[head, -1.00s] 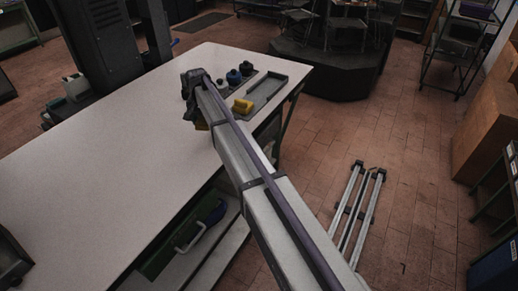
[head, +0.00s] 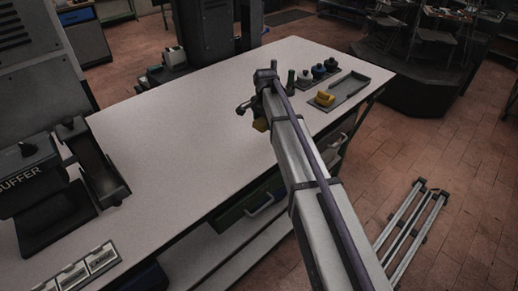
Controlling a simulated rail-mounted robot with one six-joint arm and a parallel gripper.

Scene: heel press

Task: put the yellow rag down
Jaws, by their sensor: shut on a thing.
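My gripper (head: 259,115) is at the far end of my arm, above the white table (head: 165,130). It is shut on the yellow rag (head: 261,125). Only a small yellow patch of the rag shows below the arm's end; my arm hides the rest of it and most of the jaws. I cannot tell how far the rag is above the table top.
A buffer machine (head: 38,185) stands at the left. The table's middle is clear.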

